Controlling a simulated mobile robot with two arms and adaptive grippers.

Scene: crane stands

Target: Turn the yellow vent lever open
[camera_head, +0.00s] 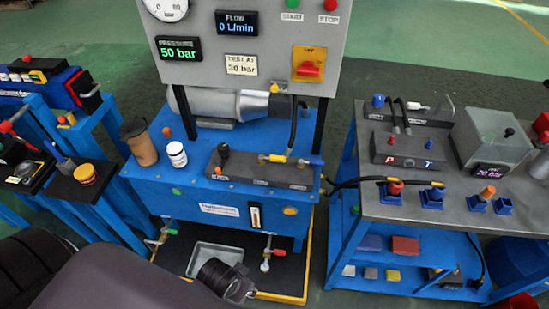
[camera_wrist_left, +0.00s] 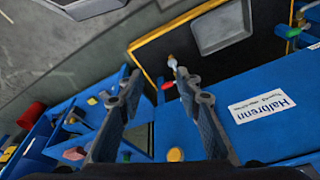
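Small yellow parts sit by the black hose in the head view: one at its upper end under the panel (camera_head: 274,88), and a yellow piece (camera_head: 270,158) on the dark manifold block (camera_head: 245,170). I cannot tell for sure which is the vent lever. My left gripper (camera_wrist_left: 160,80) is open and empty in the wrist view, over the blue bench's front. A red-handled tap (camera_wrist_left: 167,86) shows between its fingers, with a round yellow knob (camera_wrist_left: 175,155) nearer. My right gripper is out of view.
The gauge panel (camera_head: 225,65) rises behind the bench and reads 50 bar. A brown cup (camera_head: 140,146) and a white jar (camera_head: 177,155) stand on the bench's left. A grey drip tray (camera_head: 215,256) lies below. A hose-linked cart (camera_head: 420,207) stands right.

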